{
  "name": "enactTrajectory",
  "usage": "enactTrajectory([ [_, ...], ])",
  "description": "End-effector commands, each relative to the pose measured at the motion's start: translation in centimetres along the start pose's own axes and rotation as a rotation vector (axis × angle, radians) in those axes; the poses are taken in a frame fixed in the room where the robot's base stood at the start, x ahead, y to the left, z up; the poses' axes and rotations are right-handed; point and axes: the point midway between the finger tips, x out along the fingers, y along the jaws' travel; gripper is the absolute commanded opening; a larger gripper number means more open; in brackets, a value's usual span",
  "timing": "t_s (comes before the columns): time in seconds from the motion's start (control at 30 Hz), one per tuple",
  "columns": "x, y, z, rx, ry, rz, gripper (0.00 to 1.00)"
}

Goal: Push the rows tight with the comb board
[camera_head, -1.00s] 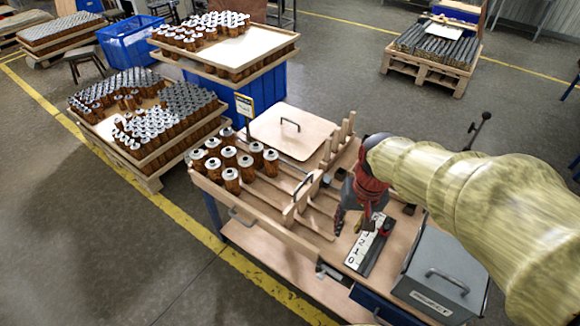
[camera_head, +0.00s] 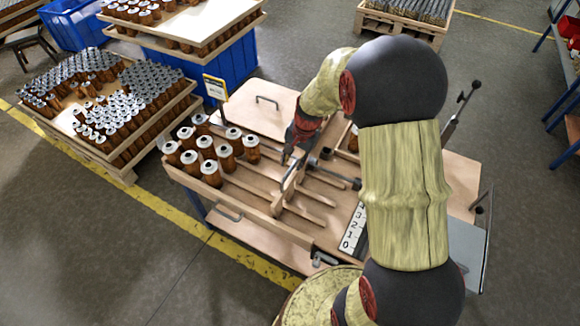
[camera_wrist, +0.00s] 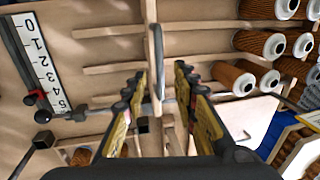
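The comb board (camera_head: 289,187) is a pale wooden upright board standing across the slatted rows of the bench tray. In the wrist view the board (camera_wrist: 150,15) shows edge-on, with its grey handle (camera_wrist: 158,62) along it. My gripper (camera_head: 291,156) is above the board's handle. In the wrist view my gripper (camera_wrist: 160,75) has its fingers apart, one each side of the handle, with gaps showing. Brown cartridges with white tops (camera_head: 227,157) stand in rows to the left of the board. They also show at the right of the wrist view (camera_wrist: 262,78). Contact with the board cannot be seen.
A number scale (camera_head: 352,232) lies right of the rows; it also shows in the wrist view (camera_wrist: 38,55). A wooden lid (camera_head: 262,108) with a handle lies behind. Pallets of cartridges (camera_head: 110,110) stand at the left. My arm hides the bench's right part.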

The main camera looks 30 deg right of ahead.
Motion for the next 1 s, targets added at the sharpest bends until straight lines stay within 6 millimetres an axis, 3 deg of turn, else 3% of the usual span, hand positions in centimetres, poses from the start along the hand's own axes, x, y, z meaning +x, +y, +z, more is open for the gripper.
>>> enactTrajectory([
  [0.23, 3.3, 0.0, 0.0, -0.002, 0.0, 0.001, 0.28],
  [0.63, 4.0, 0.0, 0.0, -0.002, 0.001, 0.0, 0.28],
  [1.0, 3.9, 0.0, 0.0, -0.002, 0.001, 0.0, 0.07],
])
